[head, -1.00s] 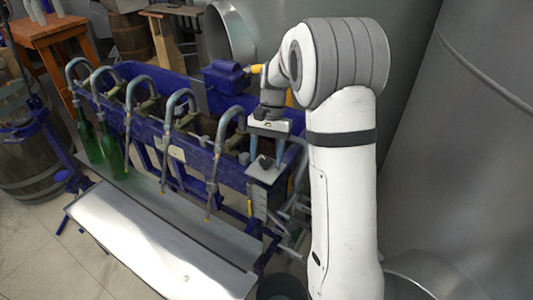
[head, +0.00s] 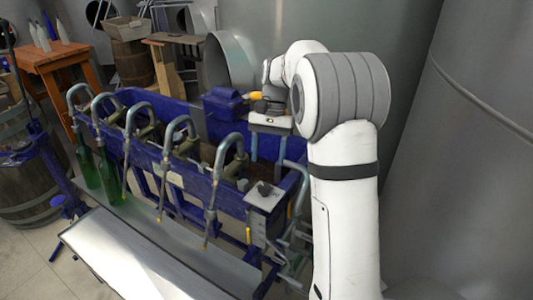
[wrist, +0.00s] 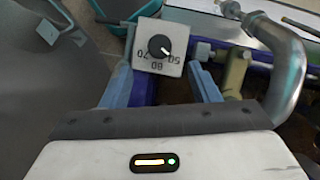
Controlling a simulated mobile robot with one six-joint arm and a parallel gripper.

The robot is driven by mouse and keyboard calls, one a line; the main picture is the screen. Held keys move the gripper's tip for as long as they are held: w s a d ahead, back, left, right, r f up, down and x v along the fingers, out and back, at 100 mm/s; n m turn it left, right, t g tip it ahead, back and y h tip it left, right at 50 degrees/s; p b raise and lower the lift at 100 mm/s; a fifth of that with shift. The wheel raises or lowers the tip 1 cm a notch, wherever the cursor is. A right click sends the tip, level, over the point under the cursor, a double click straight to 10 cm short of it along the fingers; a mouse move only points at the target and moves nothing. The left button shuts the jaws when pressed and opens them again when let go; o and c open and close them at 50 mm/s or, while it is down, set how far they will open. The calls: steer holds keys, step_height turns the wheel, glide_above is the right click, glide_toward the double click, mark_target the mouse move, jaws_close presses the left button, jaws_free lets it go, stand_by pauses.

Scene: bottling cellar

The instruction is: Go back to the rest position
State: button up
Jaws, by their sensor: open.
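My gripper (head: 268,158) is open and empty, its two blue-grey fingers pointing down above a dial box at the right end of the blue filler. The box has a pale square plate (head: 270,198) and a dark round knob (head: 264,187). In the wrist view the plate lies beyond and between the fingers (wrist: 163,65), apart from them. The knob (wrist: 160,46) has a white pointer line toward the lower right, near printed numbers that appear upside down. The arm is bent, with the gripper hanging near the filler's right end.
The blue filler (head: 165,135) carries several curved metal spouts. Two green bottles (head: 106,174) stand under its left spouts. A metal tray (head: 135,262) lies in front. Large steel tanks (head: 475,140) stand close on the right and behind. A wooden table (head: 55,58) with bottles stands at back left.

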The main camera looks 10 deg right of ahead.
steer(key=s+a+n+t+h, duration=0.1)
steer(key=s+n+t, duration=0.5)
steer(key=s, duration=1.8)
steer(key=shift+s+t+h, duration=0.35)
steer(key=shift+t+h, duration=0.15)
steer(key=shift+h, duration=0.1)
